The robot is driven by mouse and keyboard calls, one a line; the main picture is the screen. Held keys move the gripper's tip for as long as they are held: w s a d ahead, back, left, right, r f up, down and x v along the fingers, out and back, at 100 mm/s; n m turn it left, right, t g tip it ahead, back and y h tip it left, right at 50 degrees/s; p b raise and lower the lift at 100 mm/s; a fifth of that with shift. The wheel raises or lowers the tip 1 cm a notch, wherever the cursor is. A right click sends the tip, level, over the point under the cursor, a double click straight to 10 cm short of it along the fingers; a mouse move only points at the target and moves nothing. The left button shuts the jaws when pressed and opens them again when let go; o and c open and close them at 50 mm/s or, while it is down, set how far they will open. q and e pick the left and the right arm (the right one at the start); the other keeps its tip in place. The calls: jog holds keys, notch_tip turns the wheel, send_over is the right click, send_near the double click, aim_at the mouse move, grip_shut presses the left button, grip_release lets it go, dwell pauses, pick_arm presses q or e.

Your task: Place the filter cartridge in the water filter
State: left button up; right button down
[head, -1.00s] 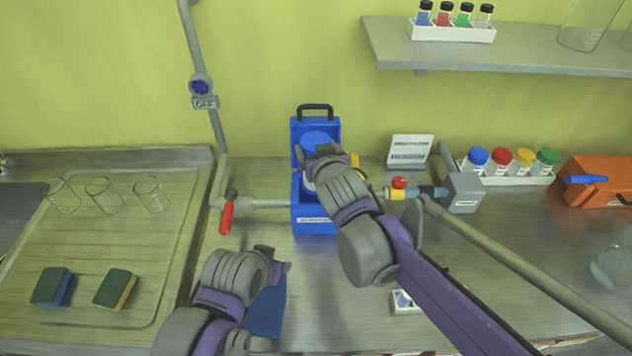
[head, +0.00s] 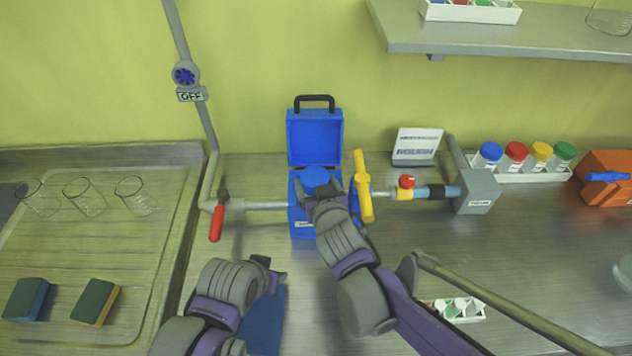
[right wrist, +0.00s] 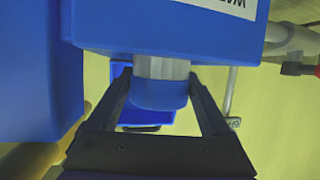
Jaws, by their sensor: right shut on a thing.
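The water filter is a blue box (head: 304,228) with its lid (head: 315,138) open and upright behind it, at the middle of the counter in the head view. The filter cartridge has a blue cap (head: 315,177) and a pale ribbed body (right wrist: 162,68). My right gripper (right wrist: 160,95) is shut on its cap. The cartridge's body runs into the box, and its far end is hidden. My left gripper (head: 268,268) hangs at the front left, away from the box; its fingers are too unclear to judge.
A blue flat object (head: 266,318) lies near my left arm. A small vial tray (head: 457,310) stands at front right.

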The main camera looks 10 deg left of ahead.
pick_arm(q)
jog(key=shift+w, duration=0.1)
pick_arm(e)
grip_release()
jog(key=shift+w, duration=0.1)
pick_arm(q)
jog(key=shift+r, duration=0.15)
pick_arm(e)
jog(key=shift+r, duration=0.15)
pick_arm(q)
jog(key=shift+w+r+p, duration=0.25)
jog(key=shift+r+p, duration=0.1)
jog(key=shift+r, duration=0.15)
jog(key=shift+w+r+p, duration=0.2)
jog(key=shift+r+p, duration=0.15)
jog(key=shift+r, duration=0.1)
pick_arm(e)
jog(key=v, duration=1.2)
jog(key=shift+d, duration=0.1)
